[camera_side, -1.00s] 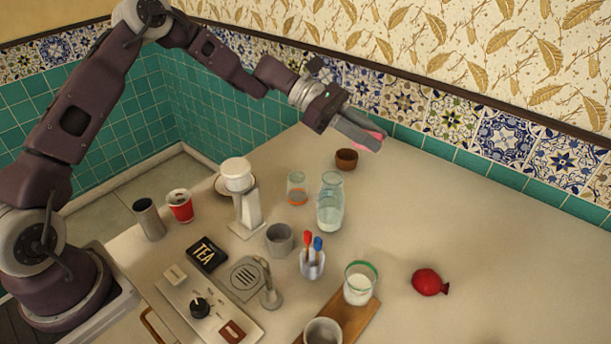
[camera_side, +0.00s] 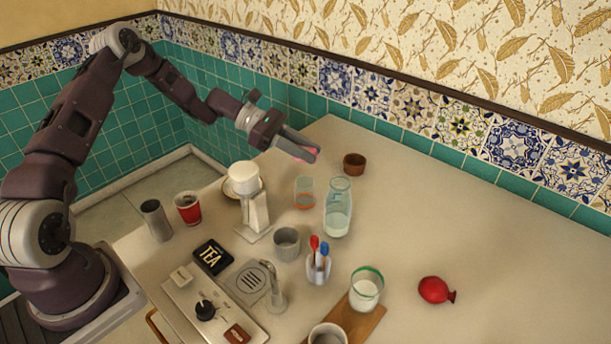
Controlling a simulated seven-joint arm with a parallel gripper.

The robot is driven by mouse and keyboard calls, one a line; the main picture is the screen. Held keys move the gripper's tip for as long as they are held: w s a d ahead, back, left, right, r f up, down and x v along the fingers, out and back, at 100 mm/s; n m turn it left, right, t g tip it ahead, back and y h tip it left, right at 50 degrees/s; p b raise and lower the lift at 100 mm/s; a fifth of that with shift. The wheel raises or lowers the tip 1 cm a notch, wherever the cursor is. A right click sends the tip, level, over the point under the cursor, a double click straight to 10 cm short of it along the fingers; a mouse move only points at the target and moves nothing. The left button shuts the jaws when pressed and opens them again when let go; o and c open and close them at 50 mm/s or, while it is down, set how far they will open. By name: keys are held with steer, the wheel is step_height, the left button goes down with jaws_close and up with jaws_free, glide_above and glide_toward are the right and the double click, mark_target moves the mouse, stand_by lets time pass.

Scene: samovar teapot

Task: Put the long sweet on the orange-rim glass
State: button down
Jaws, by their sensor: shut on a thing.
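My gripper (camera_side: 308,153) is above the back of the counter, shut on a pink sweet (camera_side: 303,151), which is mostly hidden between the fingers. The orange-rim glass (camera_side: 304,193) stands upright below the gripper, to the left of a clear carafe. An orange band shows low on this glass. The sweet is held above and apart from it.
The carafe (camera_side: 338,207) stands close beside the glass. A brown bowl (camera_side: 354,164) is behind it. A white dispenser (camera_side: 249,200), a grey cup (camera_side: 286,243) and a holder with spoons (camera_side: 318,265) stand nearby. A green-rim glass (camera_side: 366,288) and a red pomegranate (camera_side: 436,290) are in front.

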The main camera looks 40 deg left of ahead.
mark_target(306, 180)
step_height(306, 180, down, 6)
steer(key=shift+f, duration=0.2)
steer(key=c, duration=1.2)
jaws_free()
steer(key=shift+f, duration=0.1)
